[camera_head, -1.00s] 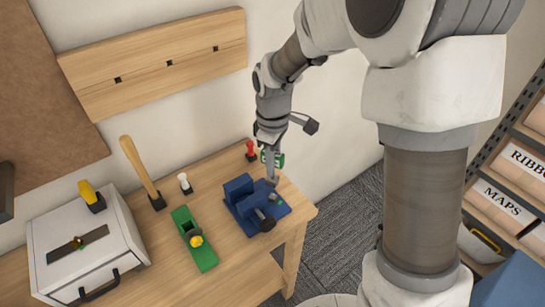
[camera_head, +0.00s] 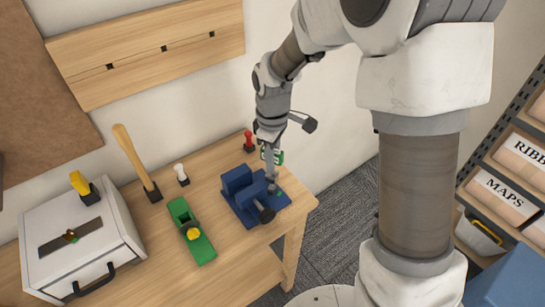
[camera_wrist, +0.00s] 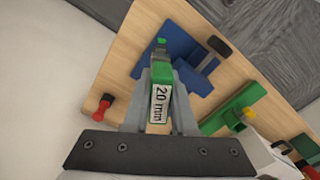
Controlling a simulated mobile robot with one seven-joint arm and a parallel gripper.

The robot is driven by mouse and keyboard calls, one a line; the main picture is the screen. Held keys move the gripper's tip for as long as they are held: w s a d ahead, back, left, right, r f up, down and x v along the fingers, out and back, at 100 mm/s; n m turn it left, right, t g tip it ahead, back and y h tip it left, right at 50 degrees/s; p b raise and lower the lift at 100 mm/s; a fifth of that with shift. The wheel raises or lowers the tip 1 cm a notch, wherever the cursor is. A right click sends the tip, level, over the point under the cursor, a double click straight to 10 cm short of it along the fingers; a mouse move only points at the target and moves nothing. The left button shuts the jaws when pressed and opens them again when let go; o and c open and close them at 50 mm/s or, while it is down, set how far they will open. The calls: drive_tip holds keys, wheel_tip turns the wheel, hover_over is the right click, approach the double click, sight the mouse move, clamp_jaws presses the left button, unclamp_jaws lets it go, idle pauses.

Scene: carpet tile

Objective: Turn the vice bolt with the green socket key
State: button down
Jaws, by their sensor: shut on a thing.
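My gripper (camera_head: 272,172) is shut on the green socket key (camera_wrist: 163,85), which carries a white "20 mm" label and also shows in the head view (camera_head: 279,157). In the wrist view the key lies between the two grey fingers and points toward the vice. The blue vice (camera_head: 240,180) stands on the bench near its right end, below my gripper. A small bright green piece shows by the vice base in the wrist view (camera_wrist: 161,41). I cannot tell whether the key is seated on the bolt; the bolt is not clearly visible.
The wooden bench (camera_head: 215,260) also bears a green plane (camera_head: 190,229), a red-handled tool (camera_head: 249,142), a white-handled tool (camera_head: 181,174), a wood-handled tool (camera_head: 134,158) and a white toolbox (camera_head: 115,235). A wall stands close behind. A shelf (camera_head: 500,190) is at the right.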

sight(273, 174)
drive_tip(key=shift+f+b, duration=1.55)
drive_tip(key=shift+f, duration=0.85)
drive_tip(key=m, duration=0.3)
drive_tip(key=shift+m, duration=0.3)
drive_tip(key=m, duration=0.4)
drive_tip(key=shift+r+m, duration=0.1)
drive_tip(key=shift+m, duration=0.3)
drive_tip(key=m, duration=0.5)
drive_tip(key=shift+a+m, duration=0.1)
drive_tip(key=shift+m, duration=0.3)
drive_tip(key=m+p, duration=0.1)
drive_tip(key=m, duration=0.3)
drive_tip(key=shift+m, duration=0.3)
